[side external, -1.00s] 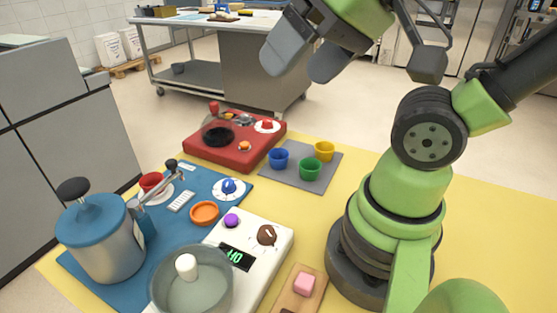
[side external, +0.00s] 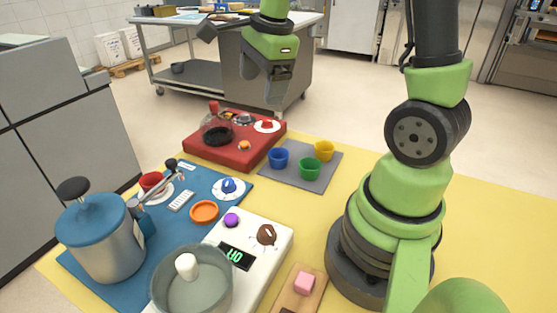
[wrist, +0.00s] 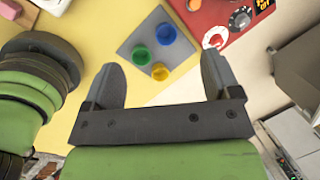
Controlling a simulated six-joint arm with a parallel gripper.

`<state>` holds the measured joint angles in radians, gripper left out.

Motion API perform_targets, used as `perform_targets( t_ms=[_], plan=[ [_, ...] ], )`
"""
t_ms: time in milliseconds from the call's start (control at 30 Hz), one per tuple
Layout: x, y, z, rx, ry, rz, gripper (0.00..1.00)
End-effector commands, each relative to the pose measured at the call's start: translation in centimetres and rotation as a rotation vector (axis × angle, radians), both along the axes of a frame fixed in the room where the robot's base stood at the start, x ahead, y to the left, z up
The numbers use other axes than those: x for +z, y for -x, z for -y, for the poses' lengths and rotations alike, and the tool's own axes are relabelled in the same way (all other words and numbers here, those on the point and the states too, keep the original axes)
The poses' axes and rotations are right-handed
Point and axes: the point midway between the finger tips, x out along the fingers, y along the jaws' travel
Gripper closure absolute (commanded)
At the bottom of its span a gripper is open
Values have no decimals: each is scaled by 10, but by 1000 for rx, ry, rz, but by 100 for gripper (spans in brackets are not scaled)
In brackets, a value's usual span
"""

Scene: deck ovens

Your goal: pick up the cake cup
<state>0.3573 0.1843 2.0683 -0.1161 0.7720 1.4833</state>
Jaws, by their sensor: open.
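Several cups are in view, and I cannot tell which one is the cake cup. A blue cup (side external: 278,158), a green cup (side external: 310,168) and a yellow cup (side external: 324,150) stand on a grey mat (side external: 290,180). In the wrist view the blue cup (wrist: 166,33), green cup (wrist: 141,55) and yellow cup (wrist: 160,72) appear between my fingers, well beyond them. My gripper (side external: 261,88) is open, empty and high above the table's far side, fingers pointing down.
A red unit (side external: 200,152) with knobs and a glass dome stands left of the grey mat. A blue-lidded canister (side external: 100,240), a white scale with a bowl (side external: 275,252) and a board with a pink block (side external: 304,285) are nearer.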

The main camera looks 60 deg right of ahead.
Motion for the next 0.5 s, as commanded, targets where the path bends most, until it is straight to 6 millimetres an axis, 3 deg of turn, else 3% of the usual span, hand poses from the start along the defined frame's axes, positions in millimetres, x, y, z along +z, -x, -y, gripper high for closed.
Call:
perform_targets(
  t_ms=[33,200,333,500],
  plan=[
    [-21,-5,16,-160,-34,-47,17],
    [-77,-11,56,-630,-105,-143,17],
    [-105,-8,73,-852,-129,-182,17],
    [-126,-6,79,-955,-138,-202,17]
  ],
)
